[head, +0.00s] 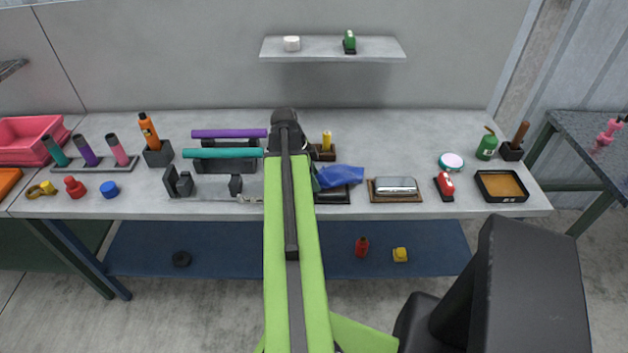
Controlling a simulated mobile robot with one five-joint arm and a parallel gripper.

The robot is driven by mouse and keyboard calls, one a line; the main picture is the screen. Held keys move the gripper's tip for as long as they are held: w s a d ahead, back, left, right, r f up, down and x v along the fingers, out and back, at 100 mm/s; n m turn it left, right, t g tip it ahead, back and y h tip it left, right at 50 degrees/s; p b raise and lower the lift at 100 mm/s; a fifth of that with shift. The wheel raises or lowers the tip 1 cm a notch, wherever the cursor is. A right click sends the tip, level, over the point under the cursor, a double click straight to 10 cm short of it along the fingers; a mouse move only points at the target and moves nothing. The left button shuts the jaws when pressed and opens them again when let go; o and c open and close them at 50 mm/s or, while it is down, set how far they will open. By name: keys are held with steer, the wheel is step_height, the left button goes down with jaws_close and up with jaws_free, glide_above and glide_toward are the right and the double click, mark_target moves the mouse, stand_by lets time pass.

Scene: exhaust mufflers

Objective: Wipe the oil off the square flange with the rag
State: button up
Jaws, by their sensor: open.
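The blue rag (342,175) lies crumpled over a dark tray (335,197) in the middle of the bench, just right of my arm. My gripper (284,118) shows as a dark end at the far end of my green arm, above the bench; its fingertips are hidden. No rag is seen in it. A grey metal part (249,190) lies by the dark V-shaped supports (178,183), left of my arm, and is partly covered by it. I cannot make out the square flange or any oil there.
Purple and teal tubes (222,153) lie on a rack left of my arm. A silver-topped block (395,187), a red tool (445,185) and an amber-filled tray (501,186) stand to the right. A wall shelf (333,55) hangs behind.

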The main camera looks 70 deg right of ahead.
jaws_close()
stand_by(0.4)
